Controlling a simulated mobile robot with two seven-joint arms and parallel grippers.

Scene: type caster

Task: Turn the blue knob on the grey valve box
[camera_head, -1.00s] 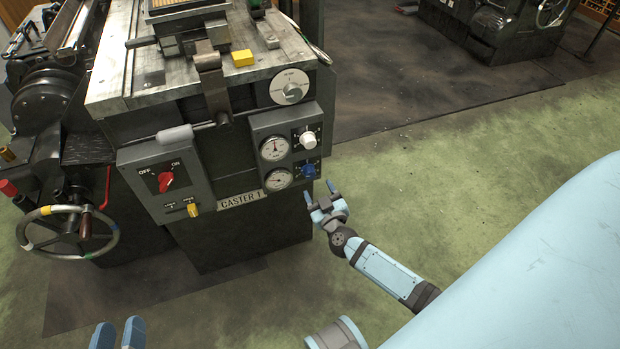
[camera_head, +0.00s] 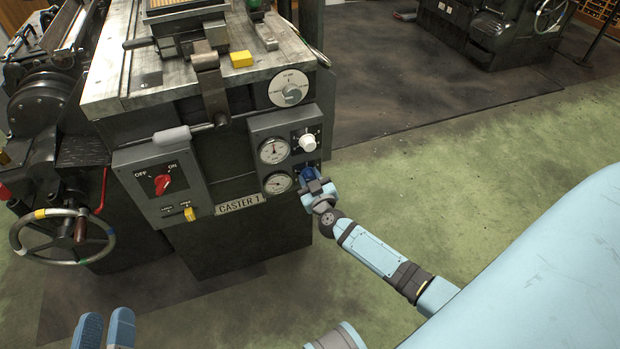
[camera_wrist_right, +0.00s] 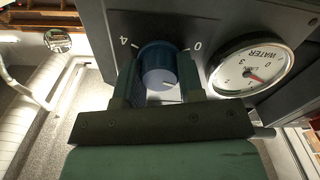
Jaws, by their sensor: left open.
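The blue knob (camera_head: 308,174) is at the lower right of the grey valve box (camera_head: 257,130), partly hidden by my right gripper (camera_head: 316,186) in the head view. In the right wrist view, the blue knob (camera_wrist_right: 160,68) lies between the two fingers of my right gripper (camera_wrist_right: 160,75), one close on each side. I cannot tell whether both fingers press on it. A printed 4 shows left of the knob and a 0 right of it. My left gripper (camera_head: 105,328) is open and empty at the bottom left, apart from the machine.
A white knob (camera_head: 307,142) sits just above the blue one, with two gauges (camera_head: 275,167) to its left. A switch box with a red knob (camera_head: 162,184) and a handwheel (camera_head: 62,236) are further left. The green floor to the right is clear.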

